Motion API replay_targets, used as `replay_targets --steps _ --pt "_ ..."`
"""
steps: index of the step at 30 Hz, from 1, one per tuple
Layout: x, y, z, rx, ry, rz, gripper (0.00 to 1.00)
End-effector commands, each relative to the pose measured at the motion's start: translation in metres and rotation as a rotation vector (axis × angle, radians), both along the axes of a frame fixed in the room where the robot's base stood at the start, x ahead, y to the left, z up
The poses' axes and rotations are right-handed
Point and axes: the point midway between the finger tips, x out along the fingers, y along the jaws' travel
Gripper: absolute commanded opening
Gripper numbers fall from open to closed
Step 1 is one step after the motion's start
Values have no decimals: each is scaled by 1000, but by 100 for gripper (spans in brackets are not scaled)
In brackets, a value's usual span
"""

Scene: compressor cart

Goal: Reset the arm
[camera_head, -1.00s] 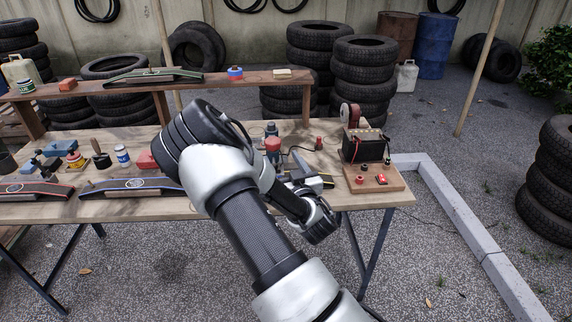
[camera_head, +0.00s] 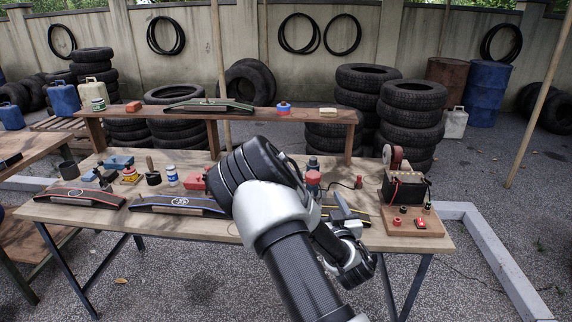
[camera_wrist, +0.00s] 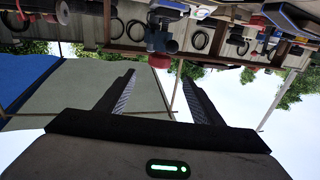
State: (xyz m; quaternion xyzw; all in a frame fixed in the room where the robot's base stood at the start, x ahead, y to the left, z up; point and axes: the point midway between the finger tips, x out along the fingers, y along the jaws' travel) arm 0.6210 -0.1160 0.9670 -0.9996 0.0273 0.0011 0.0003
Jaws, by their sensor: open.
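My gripper (camera_wrist: 158,82) shows in the wrist view with its two dark ridged fingers wide apart. Nothing is between them. In the head view my arm is bent in front of the wooden workbench (camera_head: 100,218), with its wrist end low, near the bench's front edge. The fingers are hard to make out there. The wrist view looks out upside down, with bench items along its top and pale sky below.
The bench holds a blue-edged curved piece (camera_head: 178,205), a red-edged one (camera_head: 80,197), small pots, and a black battery (camera_head: 405,188) by a wooden board (camera_head: 412,225). A raised shelf (camera_head: 240,115) runs behind. Stacked tires (camera_head: 410,115) stand beyond.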

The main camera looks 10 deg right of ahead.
Motion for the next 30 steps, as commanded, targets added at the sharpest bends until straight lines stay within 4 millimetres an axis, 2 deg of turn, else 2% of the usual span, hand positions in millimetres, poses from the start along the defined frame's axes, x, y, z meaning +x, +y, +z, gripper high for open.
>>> replay_targets --steps 5,10,13,17,23,26,30 --pt "2 -13 24 51 41 -84 61" --pt "-7 -24 65 173 186 -220 61" --pt "-21 -17 91 241 295 -257 61" --pt "-49 4 128 302 443 -251 61" --pt "-116 50 193 319 660 -161 61" --pt "-162 72 226 287 759 -99 61" --pt "-234 97 262 201 887 -20 61"
